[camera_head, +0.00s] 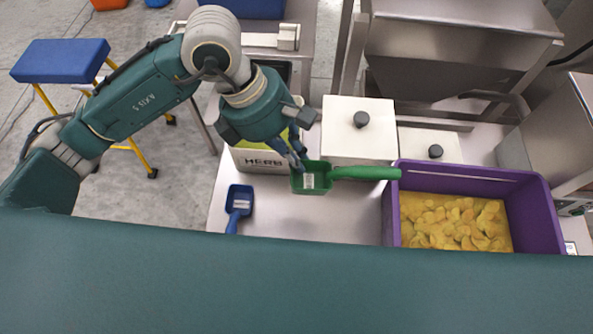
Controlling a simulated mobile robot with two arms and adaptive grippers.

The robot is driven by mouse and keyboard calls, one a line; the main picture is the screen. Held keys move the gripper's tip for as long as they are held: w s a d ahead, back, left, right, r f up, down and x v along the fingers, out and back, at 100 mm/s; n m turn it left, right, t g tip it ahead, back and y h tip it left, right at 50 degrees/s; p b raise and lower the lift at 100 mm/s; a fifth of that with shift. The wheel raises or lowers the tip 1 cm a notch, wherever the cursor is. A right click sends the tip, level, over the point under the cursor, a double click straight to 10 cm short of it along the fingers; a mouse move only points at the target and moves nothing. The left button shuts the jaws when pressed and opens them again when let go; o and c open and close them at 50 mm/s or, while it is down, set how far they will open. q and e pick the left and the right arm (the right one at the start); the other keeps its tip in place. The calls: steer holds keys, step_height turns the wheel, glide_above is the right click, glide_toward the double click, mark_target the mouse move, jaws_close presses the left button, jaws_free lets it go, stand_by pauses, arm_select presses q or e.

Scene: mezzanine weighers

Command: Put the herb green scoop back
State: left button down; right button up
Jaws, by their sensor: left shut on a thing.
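The herb green scoop (365,173) has a square bowl with a white label, and its handle points right, the end reaching the left rim of the purple crate. My left gripper (297,160) is shut on the left side of the scoop's bowl. Whether the scoop touches the counter is hard to tell. A container marked HERB (257,161) stands just behind and left of the scoop. My gripper and wrist hide much of its top; a yellow-green strip shows there. My right gripper is not in view.
A blue scoop (239,203) lies on the steel counter (290,222). The purple crate (541,205) holds yellow chips. Lidded steel containers (350,143) stand behind the green scoop. A blue-topped stool (60,60) stands on the floor at left. My teal arm or body crosses the bottom.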

arm_select(q)
steer(key=shift+r, duration=2)
steer(key=a+f+m+g+y, duration=0.1)
steer(key=a+m+g+y, duration=0.2)
steer(key=a+m, duration=1.3)
steer(key=m+y, duration=0.2)
steer(key=m, duration=0.1)
steer(key=shift+a+g+y, duration=0.15)
steer(key=shift+g+y, duration=0.25)
steer(key=shift+s, duration=0.1)
